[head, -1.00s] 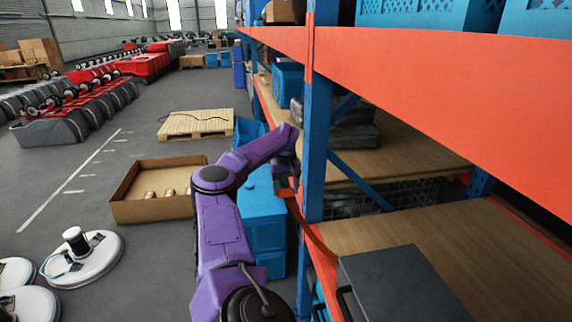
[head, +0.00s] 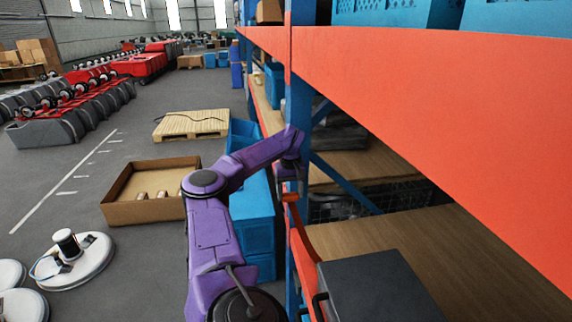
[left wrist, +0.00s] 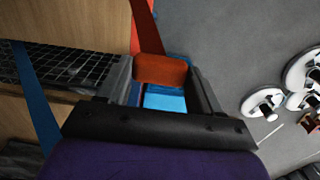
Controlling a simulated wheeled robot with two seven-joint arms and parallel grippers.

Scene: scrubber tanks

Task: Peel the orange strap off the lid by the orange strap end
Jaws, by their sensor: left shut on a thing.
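The dark grey lidded box (head: 378,290) sits on the wooden shelf at the bottom right of the head view. The orange strap (head: 304,240) runs from the box's far left edge up to my left gripper (head: 291,186). In the left wrist view the orange strap end (left wrist: 160,71) is a thick block between the two dark fingers of my left gripper (left wrist: 162,80). The gripper is shut on it, and the strap (left wrist: 147,25) leads away beyond it. How much strap still sticks to the lid cannot be told. My right gripper is not in view.
A blue rack post (head: 300,110) stands close beside my left gripper. An orange shelf beam (head: 440,110) crosses above the box. Blue bins (head: 252,218) stand beyond my arm. An open cardboard box (head: 150,210) lies on the floor to the left.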

